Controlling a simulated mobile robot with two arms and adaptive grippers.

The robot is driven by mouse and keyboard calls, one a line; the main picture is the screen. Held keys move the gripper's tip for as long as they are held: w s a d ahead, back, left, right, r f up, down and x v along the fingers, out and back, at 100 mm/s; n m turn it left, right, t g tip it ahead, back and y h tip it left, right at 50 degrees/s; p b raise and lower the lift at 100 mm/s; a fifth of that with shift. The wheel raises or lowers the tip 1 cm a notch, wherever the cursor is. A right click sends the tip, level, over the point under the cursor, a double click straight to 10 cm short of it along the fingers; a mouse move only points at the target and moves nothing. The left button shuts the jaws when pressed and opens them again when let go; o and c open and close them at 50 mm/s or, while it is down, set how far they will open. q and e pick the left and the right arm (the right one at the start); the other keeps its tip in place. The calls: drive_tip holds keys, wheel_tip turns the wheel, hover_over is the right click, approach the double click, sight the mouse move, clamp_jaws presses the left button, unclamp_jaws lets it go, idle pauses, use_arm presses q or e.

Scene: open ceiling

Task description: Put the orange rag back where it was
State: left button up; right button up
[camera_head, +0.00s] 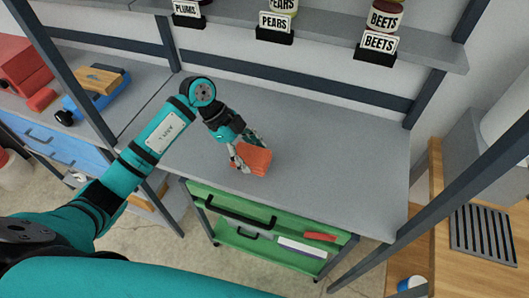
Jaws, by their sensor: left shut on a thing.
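The orange rag (256,158) is a small folded block at the middle of the grey workbench (330,170). My left gripper (244,158) reaches down from the left and is shut on the rag. The rag is at or just above the bench top; I cannot tell whether it touches. The gripper's fingers cover part of the rag's left side. My right gripper is not in view.
A shelf (330,38) above the bench back holds cans with labels for plums, pears and beets. A green drawer cart (265,215) stands under the front edge, with a red item (320,237) on it. Dark posts frame the bench. The bench's right side is clear.

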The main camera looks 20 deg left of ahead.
sight(263, 148)
use_arm(q)
drive_tip(key=w+d, duration=0.3)
drive_tip(key=shift+f+p, duration=0.15)
drive_tip(key=shift+p, duration=0.15)
drive_tip(key=shift+d+f, duration=0.15)
drive_tip(key=shift+f, duration=0.05)
wheel_tip(263, 148, down, 2)
drive_tip(key=shift+f+p, duration=0.1)
drive_tip(key=shift+p, duration=0.45)
drive_tip(key=shift+f, duration=0.55)
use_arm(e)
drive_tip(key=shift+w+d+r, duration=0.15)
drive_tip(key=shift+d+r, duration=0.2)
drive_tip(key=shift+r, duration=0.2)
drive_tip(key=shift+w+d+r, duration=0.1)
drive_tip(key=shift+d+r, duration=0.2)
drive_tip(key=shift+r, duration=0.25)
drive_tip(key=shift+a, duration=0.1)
use_arm(q)
drive_tip(key=o, duration=1.2)
drive_tip(key=shift+c, duration=0.2)
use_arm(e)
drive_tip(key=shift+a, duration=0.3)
